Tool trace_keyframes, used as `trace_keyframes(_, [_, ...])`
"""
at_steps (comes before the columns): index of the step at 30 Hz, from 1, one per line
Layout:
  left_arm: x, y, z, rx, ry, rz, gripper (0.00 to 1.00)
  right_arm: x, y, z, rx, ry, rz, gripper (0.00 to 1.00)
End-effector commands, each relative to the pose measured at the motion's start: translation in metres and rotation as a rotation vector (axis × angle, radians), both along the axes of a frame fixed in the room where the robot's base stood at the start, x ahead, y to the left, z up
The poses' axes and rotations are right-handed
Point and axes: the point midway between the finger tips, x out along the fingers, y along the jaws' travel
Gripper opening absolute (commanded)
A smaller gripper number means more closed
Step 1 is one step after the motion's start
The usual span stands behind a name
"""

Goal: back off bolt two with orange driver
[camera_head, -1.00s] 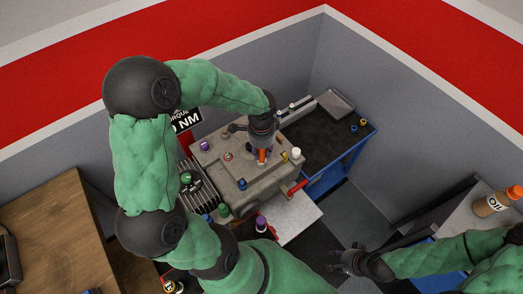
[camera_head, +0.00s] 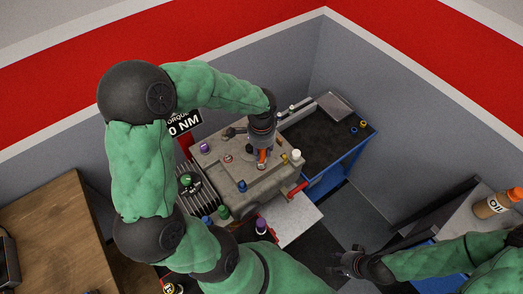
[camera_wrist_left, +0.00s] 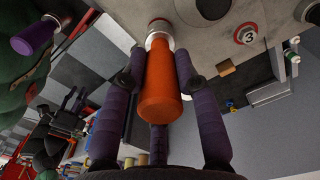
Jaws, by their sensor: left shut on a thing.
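The orange driver (camera_head: 262,157) is upright over the top of the grey block (camera_head: 262,186), with my left gripper (camera_head: 261,146) around its handle. In the left wrist view my left gripper (camera_wrist_left: 160,95) is shut on the orange driver (camera_wrist_left: 160,92), and its silver end meets the pale block surface (camera_wrist_left: 225,45). The bolt under that end is hidden, so its number cannot be read. A bolt marked 3 (camera_wrist_left: 250,34) sits in a red ring to the right. My right gripper (camera_head: 345,264) is at lower right, empty, its fingers apart.
Purple (camera_head: 204,148), blue (camera_head: 242,185) and white (camera_head: 296,154) capped parts stand on the block. A purple-handled tool (camera_head: 261,226) is in front. A blue cart with a black top (camera_head: 330,140) stands behind right, an oil bottle (camera_head: 490,205) far right.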

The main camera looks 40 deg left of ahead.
Motion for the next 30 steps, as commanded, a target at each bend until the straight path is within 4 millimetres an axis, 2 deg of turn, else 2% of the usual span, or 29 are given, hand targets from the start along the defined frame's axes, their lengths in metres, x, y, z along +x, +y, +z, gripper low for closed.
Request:
trace_keyframes(5, [0.0, 0.0, 0.006, 0.0, 0.0, -0.012, 0.0, 0.0, 0.0, 0.006, 0.0, 0.0, 0.0, 0.4])
trace_keyframes(30, [0.0, 0.0, 0.007, -0.001, 0.001, -0.579, 0.0, 0.0, 0.0, 0.044, 0.0, 0.0, 0.0, 0.4])
